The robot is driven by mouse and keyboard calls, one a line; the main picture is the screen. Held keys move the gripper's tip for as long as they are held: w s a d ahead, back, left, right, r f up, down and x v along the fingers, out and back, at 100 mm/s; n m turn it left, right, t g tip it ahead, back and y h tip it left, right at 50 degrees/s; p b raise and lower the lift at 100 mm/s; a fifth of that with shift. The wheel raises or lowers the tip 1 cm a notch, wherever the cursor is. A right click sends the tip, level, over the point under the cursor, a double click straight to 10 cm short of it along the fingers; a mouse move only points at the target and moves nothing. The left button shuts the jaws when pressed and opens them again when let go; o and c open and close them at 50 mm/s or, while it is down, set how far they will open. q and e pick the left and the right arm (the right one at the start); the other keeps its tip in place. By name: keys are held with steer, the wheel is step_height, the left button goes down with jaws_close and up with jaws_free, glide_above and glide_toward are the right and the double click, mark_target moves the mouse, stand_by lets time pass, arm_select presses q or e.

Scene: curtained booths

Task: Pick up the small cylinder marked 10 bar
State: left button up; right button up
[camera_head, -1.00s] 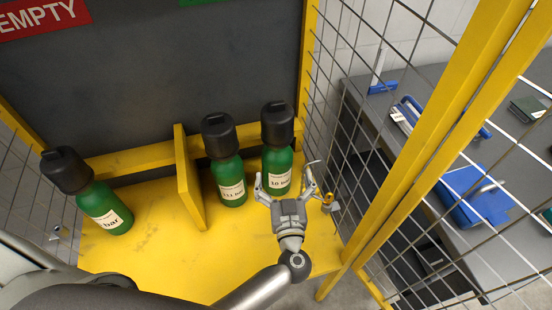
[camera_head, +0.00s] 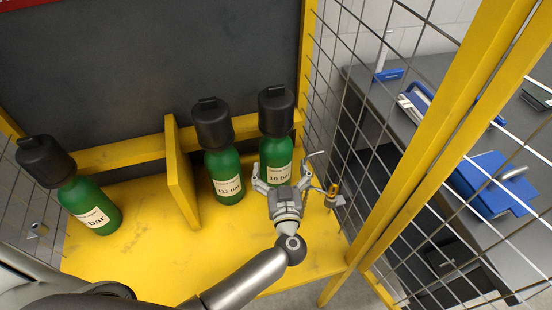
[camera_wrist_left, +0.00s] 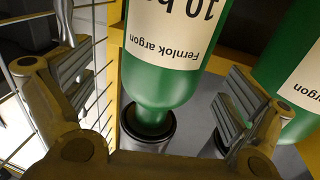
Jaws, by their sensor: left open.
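The green cylinder marked 10 bar (camera_head: 277,150) stands upright with a black cap on the yellow shelf, at the right of the row. In the left wrist view its green body (camera_wrist_left: 165,70) shows with the label upside down, reading "Fernlok argon". My left gripper (camera_head: 283,171) is open at the front of this cylinder, its fingers to either side of the lower body. In the left wrist view the fingers (camera_wrist_left: 150,95) stand apart on both sides of it, with gaps. My right gripper is not in view.
A second green cylinder (camera_head: 223,172) stands close on the left, its label seemingly 151 bar. A yellow divider (camera_head: 180,172) separates it from a third cylinder (camera_head: 92,205). Wire mesh (camera_head: 335,110) and a yellow post (camera_head: 440,120) bound the right side.

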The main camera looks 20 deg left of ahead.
arm_select(q)
steer(key=x, duration=0.5)
steer(key=shift+w+a+f, duration=0.25)
steer(key=shift+a, duration=0.15)
steer(key=c, duration=1.8)
steer(key=shift+w+r, duration=0.1)
steer(key=shift+r, duration=0.2)
steer(key=shift+c, duration=0.4)
